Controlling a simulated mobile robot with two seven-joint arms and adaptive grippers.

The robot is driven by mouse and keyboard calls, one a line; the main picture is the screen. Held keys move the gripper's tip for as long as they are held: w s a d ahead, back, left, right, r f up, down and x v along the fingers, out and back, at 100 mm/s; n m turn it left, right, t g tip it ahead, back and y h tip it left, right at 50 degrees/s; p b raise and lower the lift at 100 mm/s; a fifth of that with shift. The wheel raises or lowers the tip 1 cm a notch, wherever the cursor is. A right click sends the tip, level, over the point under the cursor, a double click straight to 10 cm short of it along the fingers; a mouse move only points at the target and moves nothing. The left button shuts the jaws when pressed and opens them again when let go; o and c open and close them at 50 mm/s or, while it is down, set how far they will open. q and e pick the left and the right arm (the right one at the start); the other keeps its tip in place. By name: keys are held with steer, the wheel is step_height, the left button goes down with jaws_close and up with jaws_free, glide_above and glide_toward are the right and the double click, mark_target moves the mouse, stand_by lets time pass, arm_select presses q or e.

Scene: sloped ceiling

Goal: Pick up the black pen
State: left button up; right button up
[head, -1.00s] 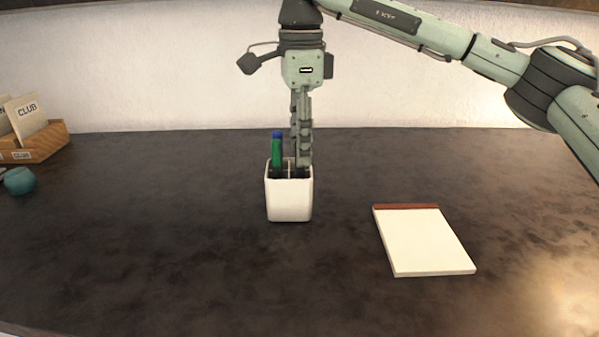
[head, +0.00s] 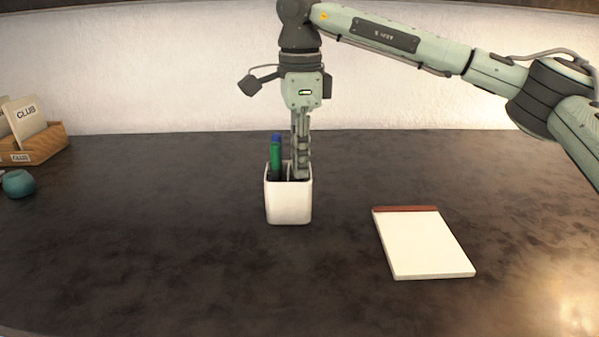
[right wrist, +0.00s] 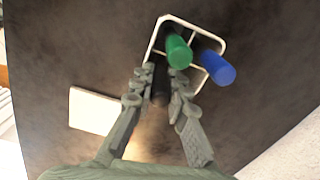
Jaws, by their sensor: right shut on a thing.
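The white pen holder (head: 289,208) stands upright on the dark table, with dividers inside. A green pen (head: 276,158) and a blue pen (right wrist: 217,68) stand in it. The black pen (right wrist: 160,94) shows in the right wrist view, in the compartment nearest my gripper and between its fingers. In the head view, the fingers and holder hide it. My right gripper (head: 301,175) points straight down, with its fingertips inside the right part of the holder, shut on the black pen. It also shows in the right wrist view (right wrist: 161,88). My left gripper is not in view.
A white notepad (head: 424,244) with a dark red binding lies right of the holder. A wooden card box (head: 45,147) and a small teal pot (head: 19,183) sit at the far left. The table around the holder is clear, and a white wall stands behind.

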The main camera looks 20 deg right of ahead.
steer(key=shift+r, duration=0.15)
steer(key=shift+r, duration=0.35)
step_height(320, 180, up, 9)
steer(key=shift+r, duration=0.1)
